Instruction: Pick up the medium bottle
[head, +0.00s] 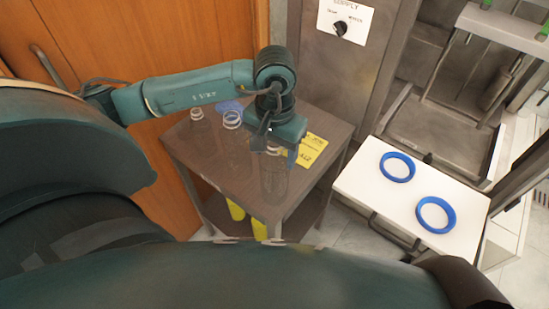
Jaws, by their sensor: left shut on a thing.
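Clear bottles stand at the small brown table (210,165). One bottle (197,117) is at the back left and another (233,124) is just right of it. A third clear bottle (275,178) is upright at the front right, under my left gripper (275,150). My left gripper is shut on this bottle near its neck, and the gripper partly hides its top. I cannot tell whether its base touches the table, or judge its size surely against the others. My right gripper is out of view.
A yellow label (311,150) lies on the table's right side. A white board (405,230) with two blue rings (397,167) (435,214) stands to the right. Yellow things (236,210) show below the tabletop.

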